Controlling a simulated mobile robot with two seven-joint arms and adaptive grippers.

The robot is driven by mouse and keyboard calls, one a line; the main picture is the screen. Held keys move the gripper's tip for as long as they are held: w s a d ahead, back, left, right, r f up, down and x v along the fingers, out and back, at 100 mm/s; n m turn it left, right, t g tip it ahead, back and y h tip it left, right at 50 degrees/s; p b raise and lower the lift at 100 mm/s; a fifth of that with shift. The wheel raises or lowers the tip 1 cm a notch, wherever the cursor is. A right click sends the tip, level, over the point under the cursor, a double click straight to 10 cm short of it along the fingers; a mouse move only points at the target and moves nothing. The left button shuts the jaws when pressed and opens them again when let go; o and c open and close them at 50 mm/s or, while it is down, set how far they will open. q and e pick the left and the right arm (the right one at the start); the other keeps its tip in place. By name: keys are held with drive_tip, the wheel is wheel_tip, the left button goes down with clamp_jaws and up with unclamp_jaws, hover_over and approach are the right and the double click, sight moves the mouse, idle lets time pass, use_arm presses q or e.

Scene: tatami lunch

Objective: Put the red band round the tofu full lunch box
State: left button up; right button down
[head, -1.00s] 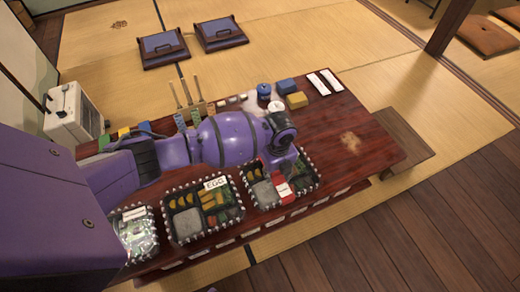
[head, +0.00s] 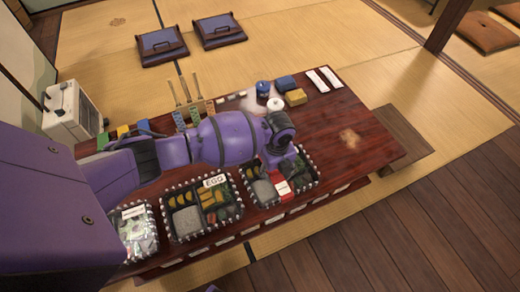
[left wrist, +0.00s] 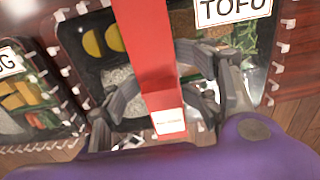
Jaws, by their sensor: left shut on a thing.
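The tofu lunch box (head: 264,190), an open black box with pale spiky edges, is the right one of the row on the table's near side. In the left wrist view its TOFU label (left wrist: 232,10) shows at the top. The red band (left wrist: 150,55), with a white tag at its near end, lies across the view over the box's middle; it also shows in the head view (head: 281,184). My left gripper (left wrist: 172,105) is shut on the band, low over the box. I cannot tell whether the band touches the box or passes beneath it. My right gripper is out of view.
The EGG lunch box (head: 241,210) stands close on the left, with another packed box (head: 138,235) beyond it. A blue jar (head: 263,88), a yellow block (head: 295,97) and white strips (head: 323,79) stand at the back.

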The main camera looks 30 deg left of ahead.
use_arm(q)
drive_tip(key=o, duration=1.1)
drive_tip(key=shift+s+f, duration=0.35)
drive_tip(key=shift+f, duration=0.15)
drive_tip(key=shift+o, duration=0.8)
drive_tip(key=shift+w+r, duration=0.15)
drive_tip(key=shift+r, duration=0.1)
drive_tip(key=o, duration=0.5)
drive_tip(key=shift+w+r, duration=0.1)
drive_tip(key=shift+w, duration=0.05)
drive_tip(key=shift+o, duration=0.2)
drive_tip(key=shift+r, duration=0.2)
